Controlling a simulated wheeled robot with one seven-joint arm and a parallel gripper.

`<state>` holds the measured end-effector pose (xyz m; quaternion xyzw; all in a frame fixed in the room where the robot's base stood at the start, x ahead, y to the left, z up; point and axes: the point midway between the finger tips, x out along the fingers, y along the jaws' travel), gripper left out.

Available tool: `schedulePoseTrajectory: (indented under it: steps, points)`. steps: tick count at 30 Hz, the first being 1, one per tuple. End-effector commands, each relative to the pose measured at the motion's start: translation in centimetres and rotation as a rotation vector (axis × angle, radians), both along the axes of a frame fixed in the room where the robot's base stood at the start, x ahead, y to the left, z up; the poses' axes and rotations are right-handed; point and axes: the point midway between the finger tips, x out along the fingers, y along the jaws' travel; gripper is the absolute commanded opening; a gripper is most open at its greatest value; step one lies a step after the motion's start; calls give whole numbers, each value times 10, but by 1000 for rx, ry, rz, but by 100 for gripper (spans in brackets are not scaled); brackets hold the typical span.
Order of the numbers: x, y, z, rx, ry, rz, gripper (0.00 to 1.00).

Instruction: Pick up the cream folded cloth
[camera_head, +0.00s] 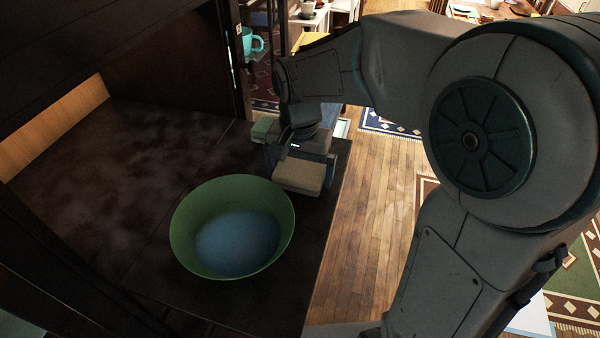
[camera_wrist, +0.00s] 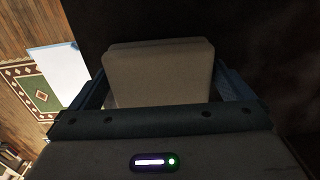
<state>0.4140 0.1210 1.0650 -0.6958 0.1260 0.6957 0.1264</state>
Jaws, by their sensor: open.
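The cream folded cloth (camera_head: 298,178) lies on the dark cabinet shelf near its right edge, looking like a thick rounded block. My gripper (camera_head: 297,163) is above and around it, pointing down. In the wrist view the cloth (camera_wrist: 158,76) sits between the two blue fingers of my gripper (camera_wrist: 162,88), one on each side. The jaws are open. The left finger looks very close to the cloth, and a narrow gap shows on the right. Whether either touches it I cannot tell. My gripper body hides part of the cloth.
A green bowl (camera_head: 183,227) with a blue inside stands on the shelf, in front of the cloth. A dark upright panel (camera_head: 175,55) rises at the back. The shelf's left part is clear.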

Motion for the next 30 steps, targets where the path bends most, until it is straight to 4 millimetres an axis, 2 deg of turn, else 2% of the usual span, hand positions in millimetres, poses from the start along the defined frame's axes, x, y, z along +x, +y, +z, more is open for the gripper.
schedulePoseTrajectory:
  steps: [3,4,7,8,20,23,28,30]
  points:
    - [0,0,0,0,0,1,100]
    - [0,0,0,0,0,1,97]
    - [0,0,0,0,0,1,69]
    - [0,0,0,0,0,1,67]
    - [0,0,6,0,-1,1,67]
    - [1,0,14,0,-3,1,67]
    - [1,0,45,1,-7,0,67]
    - [-2,-20,52,0,-5,-6,67]
